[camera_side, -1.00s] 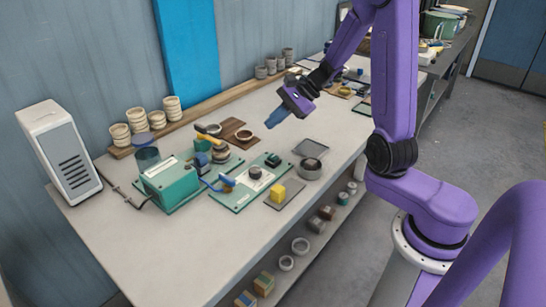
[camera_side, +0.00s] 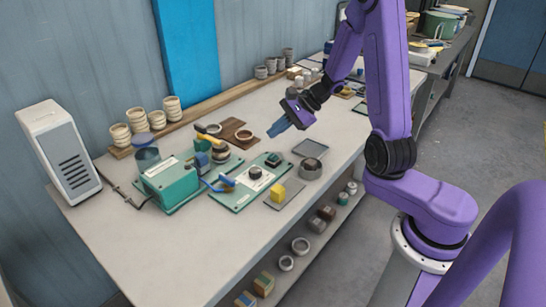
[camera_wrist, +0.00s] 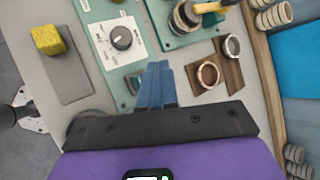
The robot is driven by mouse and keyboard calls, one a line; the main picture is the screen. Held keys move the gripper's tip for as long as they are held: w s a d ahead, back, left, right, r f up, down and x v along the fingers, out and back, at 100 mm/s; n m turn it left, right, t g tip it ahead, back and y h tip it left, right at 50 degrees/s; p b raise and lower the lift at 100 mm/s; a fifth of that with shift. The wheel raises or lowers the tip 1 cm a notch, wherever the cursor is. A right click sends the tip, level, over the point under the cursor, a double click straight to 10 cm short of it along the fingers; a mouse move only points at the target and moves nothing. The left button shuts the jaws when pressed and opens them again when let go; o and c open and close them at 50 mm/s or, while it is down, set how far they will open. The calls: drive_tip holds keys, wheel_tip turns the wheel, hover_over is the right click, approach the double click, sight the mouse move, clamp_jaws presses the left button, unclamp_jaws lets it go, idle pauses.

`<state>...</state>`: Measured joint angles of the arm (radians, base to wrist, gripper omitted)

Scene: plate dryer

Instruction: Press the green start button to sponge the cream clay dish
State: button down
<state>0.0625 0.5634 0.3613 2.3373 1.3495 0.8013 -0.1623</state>
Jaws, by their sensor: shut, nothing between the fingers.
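My gripper (camera_side: 272,132) has blue fingers that are shut and empty. It hangs above the table, behind the teal control panel (camera_side: 232,200). The dark green button (camera_side: 273,159) sits at the panel's far right end, apart from the fingertips. In the wrist view my gripper's fingers (camera_wrist: 158,66) reach up beside the button (camera_wrist: 133,82), which shows just left of them. A tan, cream-like dish (camera_wrist: 187,15) stands on a teal stand (camera_wrist: 163,28) at the top; I cannot tell surely that it is the cream clay dish.
A black dial (camera_wrist: 121,38) is on the panel. A yellow sponge (camera_side: 278,193) lies on a grey mat (camera_side: 291,197). A round grey pot (camera_side: 310,169) stands right of the button. A brown board (camera_side: 231,126) with rings lies behind. The front left table is clear.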

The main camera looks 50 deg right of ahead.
sight(276, 157)
drive_tip(key=shift+f, duration=2.6)
drive_tip(key=shift+f, duration=0.4)
